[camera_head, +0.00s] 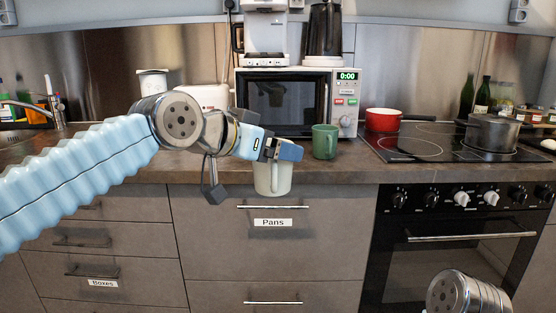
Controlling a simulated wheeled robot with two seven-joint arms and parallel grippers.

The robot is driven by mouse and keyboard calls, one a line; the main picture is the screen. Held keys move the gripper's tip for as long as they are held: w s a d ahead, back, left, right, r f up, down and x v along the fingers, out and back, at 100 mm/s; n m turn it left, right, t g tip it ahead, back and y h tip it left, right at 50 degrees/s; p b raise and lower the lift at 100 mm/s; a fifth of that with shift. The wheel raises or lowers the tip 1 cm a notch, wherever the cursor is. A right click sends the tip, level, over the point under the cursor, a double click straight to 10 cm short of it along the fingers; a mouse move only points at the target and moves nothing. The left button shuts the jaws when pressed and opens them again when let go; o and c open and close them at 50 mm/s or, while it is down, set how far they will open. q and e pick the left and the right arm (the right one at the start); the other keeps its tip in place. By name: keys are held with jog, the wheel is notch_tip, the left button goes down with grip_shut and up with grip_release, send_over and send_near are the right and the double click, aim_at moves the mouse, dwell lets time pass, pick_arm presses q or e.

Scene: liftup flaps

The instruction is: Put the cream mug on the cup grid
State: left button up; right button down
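My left gripper (280,150) reaches in from the left, in front of the counter edge. The cream mug (272,180) hangs right below its fingers, upright, with its handle toward me. The mug overlaps the counter edge and the top of the drawer front, with nothing under it, so the gripper appears shut on its upper part. The fingers hide the rim. A white coffee machine (266,30) stands on top of the microwave, with a flat base that may be the cup grid (266,61). My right gripper is out of view; only part of that arm shows at lower right.
A green mug (325,142) stands on the counter before the microwave (335,85). A dark coffee maker (323,35) stands beside the coffee machine. A red pan (383,120) and a steel pot (492,133) sit at right. A white toaster-like appliance (208,97) is behind my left arm.

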pick_arm(q)
jog(key=w+a+f+n+t+y, duration=0.1)
jog(key=w+a+f+n+y, duration=0.15)
jog(key=f, duration=0.55)
jog(key=w+a+f+n+t+y, duration=0.1)
jog(key=w+a+f, duration=0.3)
jog(key=f, duration=0.5)
jog(key=w+a+f+n+t+y, duration=0.1)
jog(key=w+a+f+y, duration=0.2)
jog(key=f, duration=0.5)
jog(key=s+a+f+n+y, duration=0.2)
jog(key=a+f+n+y, duration=0.15)
jog(key=a+f, duration=0.75)
jog(key=s+f, duration=0.3)
jog(key=f, duration=0.4)
jog(key=s+d+f+h, duration=0.1)
jog(key=s+f, duration=0.2)
jog(key=f, duration=0.4)
jog(key=shift+s+d, duration=0.2)
jog(key=shift+s, duration=0.15)
jog(key=shift+w+r, duration=0.1)
